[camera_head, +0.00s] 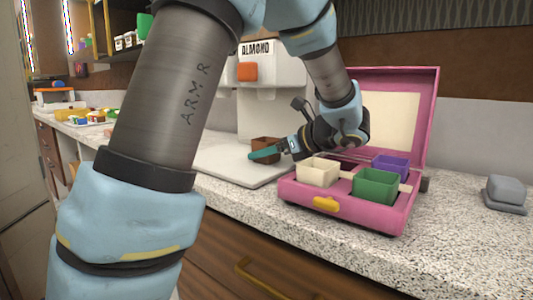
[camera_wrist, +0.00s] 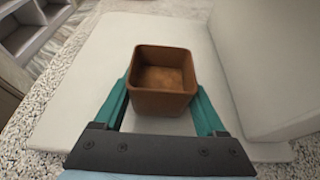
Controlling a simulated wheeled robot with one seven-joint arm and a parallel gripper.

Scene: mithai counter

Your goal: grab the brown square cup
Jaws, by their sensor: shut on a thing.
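The brown square cup (camera_wrist: 163,102) is upright and empty in the wrist view, between the two teal fingers of my gripper (camera_wrist: 162,108). The fingers are shut on its left and right sides. In the head view the brown cup (camera_head: 266,144) shows partly behind my gripper (camera_head: 268,153), over the pale board (camera_head: 222,168). I cannot tell whether the cup's base touches the board.
An open pink box (camera_head: 338,212) with cream (camera_head: 318,171), green (camera_head: 376,186) and purple (camera_head: 391,166) cups stands right of my gripper. A white dispenser marked ALMOND (camera_head: 270,75) stands behind the board. A grey object (camera_head: 506,190) sits far right.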

